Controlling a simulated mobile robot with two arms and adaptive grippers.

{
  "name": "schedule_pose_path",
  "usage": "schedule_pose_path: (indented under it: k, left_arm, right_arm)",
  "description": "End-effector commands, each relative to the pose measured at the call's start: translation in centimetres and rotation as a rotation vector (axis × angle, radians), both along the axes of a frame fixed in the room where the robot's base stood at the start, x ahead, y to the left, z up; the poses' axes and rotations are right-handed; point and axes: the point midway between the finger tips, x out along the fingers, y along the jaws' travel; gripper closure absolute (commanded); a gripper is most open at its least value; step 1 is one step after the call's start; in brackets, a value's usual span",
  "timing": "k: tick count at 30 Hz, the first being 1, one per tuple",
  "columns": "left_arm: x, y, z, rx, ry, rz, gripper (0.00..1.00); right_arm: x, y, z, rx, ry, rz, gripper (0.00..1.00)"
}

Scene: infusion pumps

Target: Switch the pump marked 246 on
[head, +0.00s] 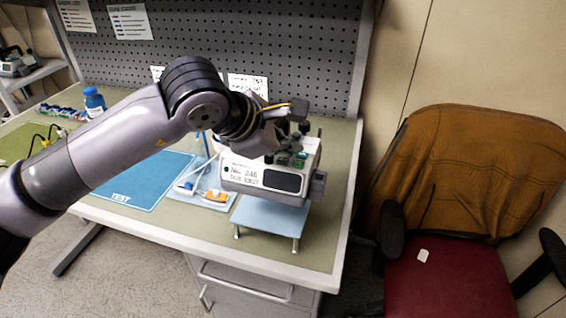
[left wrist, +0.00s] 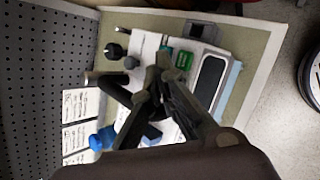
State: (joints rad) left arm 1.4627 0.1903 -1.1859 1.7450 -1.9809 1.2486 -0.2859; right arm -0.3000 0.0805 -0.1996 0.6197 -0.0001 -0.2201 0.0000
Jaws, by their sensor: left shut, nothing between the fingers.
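The pump marked 246 (head: 243,177) is a white box with a label reading "No. 246" and a dark oval panel on its front. It stands on a light blue stand (head: 270,215) at the right end of the bench. Its top carries dark knobs and a green part. My left gripper (head: 292,140) is over the pump's top, shut and empty, and hides part of it. In the left wrist view, my gripper's fingers (left wrist: 163,82) are close to the green switch-like part (left wrist: 184,60) on the pump (left wrist: 150,50); whether they touch it I cannot tell. My right gripper is not in view.
A blue mat marked TEST (head: 150,180) and a tray with small blue and orange parts (head: 205,190) lie left of the pump. A blue bottle (head: 94,102) stands further left. A pegboard (head: 270,50) rises behind. An office chair (head: 450,220) stands right of the bench.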

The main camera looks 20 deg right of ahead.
Motion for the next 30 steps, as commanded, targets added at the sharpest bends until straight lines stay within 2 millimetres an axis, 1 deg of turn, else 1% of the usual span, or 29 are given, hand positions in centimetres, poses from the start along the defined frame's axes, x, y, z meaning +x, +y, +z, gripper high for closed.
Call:
schedule_pose_path:
  k: [1, 13, 30]
  left_arm:
    - [0.00, -0.02, -0.14, 0.000, 0.000, 0.000, 1.00]
    - [-0.01, -0.01, -0.06, 0.000, 0.000, 0.000, 1.00]
    - [-0.02, 0.00, -0.49, 0.000, 0.000, 0.000, 1.00]
  right_arm:
    - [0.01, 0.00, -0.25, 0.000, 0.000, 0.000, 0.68]
    - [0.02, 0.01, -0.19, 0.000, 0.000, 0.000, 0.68]
    - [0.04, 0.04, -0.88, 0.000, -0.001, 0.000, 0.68]
